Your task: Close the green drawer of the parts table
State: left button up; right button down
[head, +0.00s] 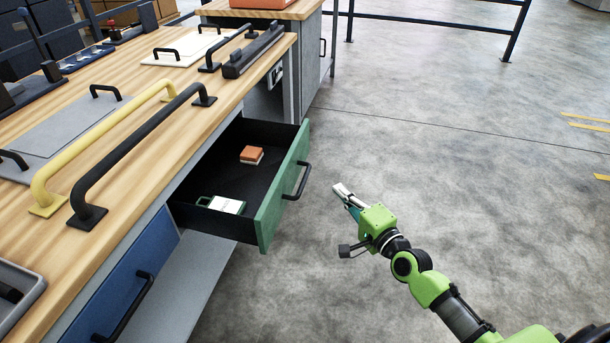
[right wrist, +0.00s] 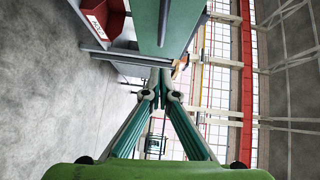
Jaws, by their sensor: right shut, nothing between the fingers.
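The green drawer (head: 283,190) of the parts table (head: 150,150) stands pulled out under the wooden top. Its green front carries a black bar handle (head: 298,181). Inside lie an orange-and-white block (head: 252,154) and a white-and-green item (head: 221,204). My right gripper (head: 341,191) is shut and empty, a little to the right of the drawer front and apart from the handle. In the right wrist view, its fingertips (right wrist: 160,88) come together below a green panel, which looks like the drawer front (right wrist: 158,30). My left gripper is not in view.
A blue drawer (head: 120,290) with a black handle sits shut at the near left. Yellow (head: 105,132) and black (head: 140,142) bar handles stand on the tabletop. Another cabinet (head: 312,60) stands behind. The grey floor (head: 450,150) to the right is clear.

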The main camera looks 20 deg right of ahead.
jog(key=r, duration=0.2)
jog(key=b, duration=0.2)
send_near(298, 153)
jog(key=w+d, duration=0.2)
jog(key=w, duration=0.2)
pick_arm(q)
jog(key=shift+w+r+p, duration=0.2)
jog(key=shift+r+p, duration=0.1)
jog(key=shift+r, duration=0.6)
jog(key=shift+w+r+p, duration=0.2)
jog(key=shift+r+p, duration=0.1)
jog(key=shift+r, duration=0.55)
pick_arm(e)
jog(key=shift+w+a+f+m, duration=0.15)
jog(key=shift+w+a, duration=0.2)
jog(key=shift+a, duration=0.45)
jog(key=shift+w+a+f+m, duration=0.15)
jog(key=shift+w+a, duration=0.2)
jog(key=shift+a, duration=0.4)
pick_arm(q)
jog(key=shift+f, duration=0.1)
